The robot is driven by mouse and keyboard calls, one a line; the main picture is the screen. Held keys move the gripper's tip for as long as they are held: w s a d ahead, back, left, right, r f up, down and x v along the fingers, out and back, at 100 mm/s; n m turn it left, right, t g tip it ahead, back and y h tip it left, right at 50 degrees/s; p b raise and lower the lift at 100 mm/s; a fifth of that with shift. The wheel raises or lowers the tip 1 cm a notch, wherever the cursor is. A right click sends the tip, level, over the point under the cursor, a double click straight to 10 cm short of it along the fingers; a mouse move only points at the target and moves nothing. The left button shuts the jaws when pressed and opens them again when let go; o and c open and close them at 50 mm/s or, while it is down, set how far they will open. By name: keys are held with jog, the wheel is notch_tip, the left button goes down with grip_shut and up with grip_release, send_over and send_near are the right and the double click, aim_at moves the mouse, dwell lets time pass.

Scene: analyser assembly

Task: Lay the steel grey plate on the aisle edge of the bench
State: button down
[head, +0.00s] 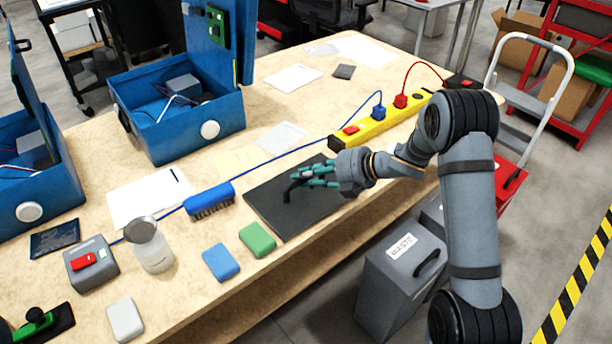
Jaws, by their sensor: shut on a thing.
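My gripper (308,176), with teal fingers, is over a flat dark grey mat or plate (275,217) near the bench's front edge. The fingers are shut on a thin, dark, bent piece (291,190) that reaches down towards the dark sheet. Whether it touches the sheet, and what it is, I cannot tell. A small grey square plate (344,71) lies flat at the back of the bench (185,285). I cannot tell which of these is the steel grey plate.
A blue brush (209,200), green block (257,240) and blue block (221,262) lie left of the dark sheet. A yellow power strip (375,125) with cables lies behind my gripper. Blue open cases (180,125) stand at left. A grey waste bin (385,290) stands below the edge.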

jog(key=shift+f, duration=0.2)
dwell(0.5)
jog(key=c, duration=1.5)
grip_release()
jog(key=shift+f, duration=0.1)
jog(key=shift+o, duration=0.2)
jog(key=shift+s+f+b, duration=0.1)
jog(key=shift+f+b, duration=0.05)
jog(key=shift+b, duration=0.15)
jog(key=shift+d+r, duration=0.3)
jog(key=shift+d, duration=0.1)
jog(key=v, duration=1.1)
jog(key=shift+s, duration=0.2)
jog(key=shift+r, duration=0.1)
